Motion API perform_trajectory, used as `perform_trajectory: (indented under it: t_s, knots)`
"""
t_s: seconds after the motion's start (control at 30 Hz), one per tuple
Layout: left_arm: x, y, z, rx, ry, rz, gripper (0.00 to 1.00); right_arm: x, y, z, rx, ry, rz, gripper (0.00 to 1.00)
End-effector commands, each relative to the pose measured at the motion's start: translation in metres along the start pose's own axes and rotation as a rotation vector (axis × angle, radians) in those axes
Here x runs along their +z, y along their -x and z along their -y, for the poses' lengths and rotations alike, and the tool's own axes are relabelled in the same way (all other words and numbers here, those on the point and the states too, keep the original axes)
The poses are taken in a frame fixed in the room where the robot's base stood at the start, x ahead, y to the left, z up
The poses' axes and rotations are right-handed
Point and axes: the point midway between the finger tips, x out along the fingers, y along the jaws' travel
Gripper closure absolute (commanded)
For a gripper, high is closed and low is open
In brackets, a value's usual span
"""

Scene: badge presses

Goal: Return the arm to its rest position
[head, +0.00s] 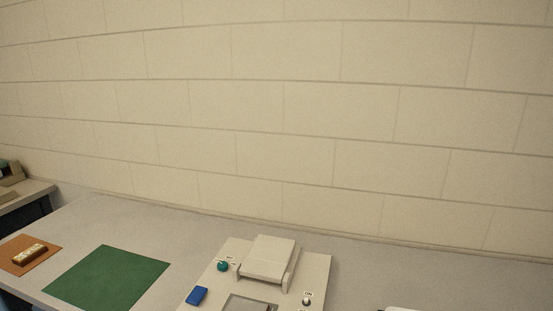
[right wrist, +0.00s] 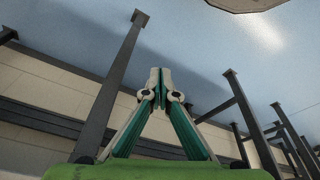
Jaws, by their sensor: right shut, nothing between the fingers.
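My right gripper (right wrist: 160,78) shows in the right wrist view with its fingertips together and nothing between them. Below and around it are a pale blue floor and dark table legs, so no object is near its tips. Neither gripper shows in the head view. The badge press (head: 318,270), a pale machine with a raised block, a green knob and a white switch marked ON, stands on the table at the bottom middle of the head view. Its front is cut off by the frame edge.
A blue block (head: 197,296) lies on the press's left side. A green mat (head: 108,278) and an orange mat (head: 18,262) with a brown and white item (head: 30,254) lie to the left. A dark table leg (right wrist: 112,85) stands close left of my right gripper.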

Motion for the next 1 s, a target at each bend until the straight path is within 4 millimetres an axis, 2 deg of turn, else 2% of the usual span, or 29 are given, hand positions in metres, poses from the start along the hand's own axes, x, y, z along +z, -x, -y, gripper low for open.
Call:
perform_trajectory:
  t_s: [0.03,0.2,0.27,0.4,0.5,0.6,0.73,0.9,1.0]
  knots:
    - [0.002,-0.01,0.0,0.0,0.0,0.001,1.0,0.014,-0.034,0.002,-0.002,0.002,0.018,1.0]
    - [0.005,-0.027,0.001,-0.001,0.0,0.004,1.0,0.064,-0.126,0.006,-0.007,0.008,0.055,1.0]
    - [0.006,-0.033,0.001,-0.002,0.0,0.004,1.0,0.085,-0.155,0.007,-0.009,0.011,0.067,1.0]
    - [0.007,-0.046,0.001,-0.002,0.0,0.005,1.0,0.142,-0.213,0.01,-0.012,0.018,0.097,1.0]
    - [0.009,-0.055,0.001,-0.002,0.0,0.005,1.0,0.185,-0.245,0.012,-0.014,0.023,0.118,1.0]
    - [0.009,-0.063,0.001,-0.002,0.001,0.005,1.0,0.225,-0.267,0.012,-0.016,0.027,0.135,1.0]
    - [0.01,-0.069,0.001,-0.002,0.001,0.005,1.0,0.262,-0.281,0.012,-0.017,0.032,0.15,1.0]
    - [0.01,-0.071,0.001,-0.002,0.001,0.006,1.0,0.283,-0.286,0.012,-0.017,0.035,0.157,1.0]
    - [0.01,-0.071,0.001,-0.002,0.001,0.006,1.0,0.284,-0.286,0.012,-0.017,0.035,0.157,1.0]
